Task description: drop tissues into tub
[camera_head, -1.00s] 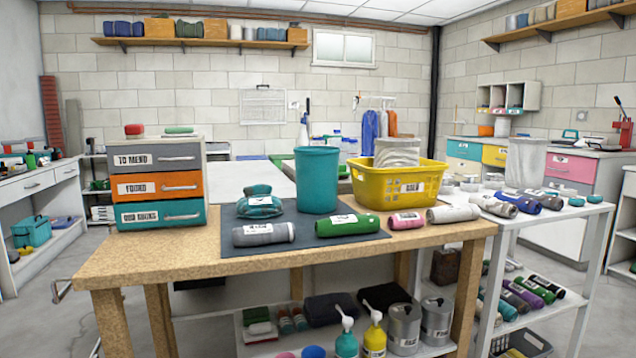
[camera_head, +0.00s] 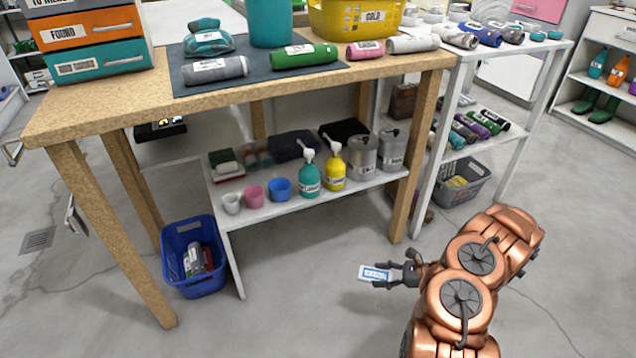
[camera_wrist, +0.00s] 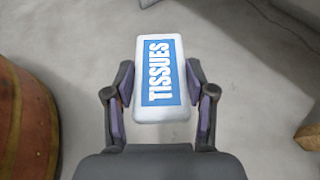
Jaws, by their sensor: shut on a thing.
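In the wrist view, the fingers (camera_wrist: 160,100) grip the sides of the pack (camera_wrist: 184,62), and "TISSUES" reads clearly. Which container is the tub is not labelled. A blue open tub (camera_head: 207,286) with a few things inside stands on the floor under the bench's left end, far left of my gripper. A tall teal bin (camera_head: 271,25) and a yellow basket (camera_head: 352,25) stand on the bench.
The wooden workbench (camera_head: 120,103) has a front leg (camera_head: 412,180) close to my gripper. A low shelf (camera_head: 240,215) with cups and pump bottles (camera_head: 309,180) lies under it. A grey basket (camera_head: 470,188) stands under the white rack. The floor in front is clear.

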